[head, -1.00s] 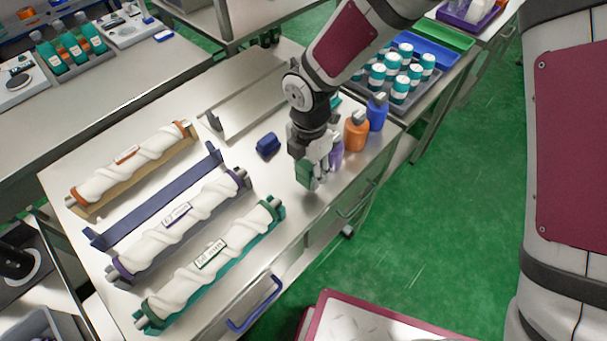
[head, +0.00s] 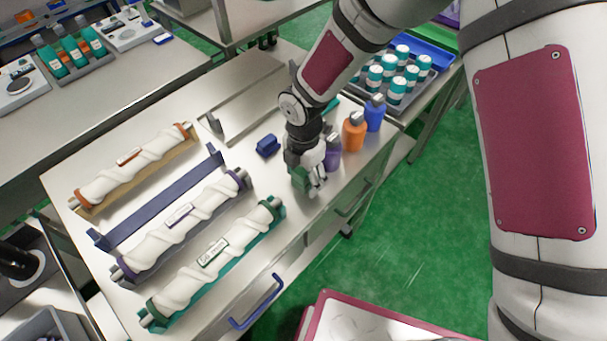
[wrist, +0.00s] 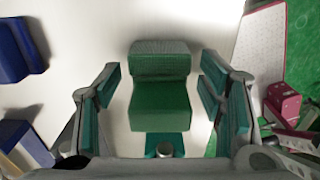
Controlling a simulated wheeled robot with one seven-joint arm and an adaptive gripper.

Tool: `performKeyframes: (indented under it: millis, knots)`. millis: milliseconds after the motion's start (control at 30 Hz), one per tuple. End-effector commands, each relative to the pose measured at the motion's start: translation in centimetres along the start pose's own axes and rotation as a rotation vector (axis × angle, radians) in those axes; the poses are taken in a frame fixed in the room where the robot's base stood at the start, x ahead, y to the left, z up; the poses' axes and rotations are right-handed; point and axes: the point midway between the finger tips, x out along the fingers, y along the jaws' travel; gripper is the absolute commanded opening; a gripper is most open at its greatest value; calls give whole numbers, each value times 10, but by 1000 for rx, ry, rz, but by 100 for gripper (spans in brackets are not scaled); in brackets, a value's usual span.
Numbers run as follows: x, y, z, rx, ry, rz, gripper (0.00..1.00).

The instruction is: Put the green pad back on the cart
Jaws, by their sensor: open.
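The green pad (wrist: 160,98) is a small dark green block with a ribbed back part. In the wrist view it sits between the spread fingers of my gripper (wrist: 165,92), with a gap on each side. It appears to rest on the pale top of the cart (head: 262,207). In the head view the pad (head: 299,179) shows low beside my gripper (head: 307,184), near the cart's front edge, and is partly hidden by the fingers. My gripper is open around the pad and points down. Whether the pad's underside fully touches the top is hidden.
A green-ended wrapped roller (head: 215,258) lies close by, with purple (head: 180,225) and orange (head: 130,165) ones behind. A blue block (head: 268,145) stands to the left. Purple (head: 332,152), orange (head: 354,132) and blue (head: 375,112) bottles stand right of my gripper.

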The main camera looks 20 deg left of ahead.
Motion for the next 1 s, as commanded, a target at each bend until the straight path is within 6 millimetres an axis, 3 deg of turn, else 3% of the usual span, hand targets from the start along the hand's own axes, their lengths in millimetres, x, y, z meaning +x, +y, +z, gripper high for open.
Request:
performKeyframes:
  millis: [267, 700, 1000]
  knots:
    - [-18, 1, 2, 1, -2, 3, 63]
    - [-101, 0, 2, 1, -2, 3, 63]
    - [-120, 0, 0, -1, 0, 0, 63]
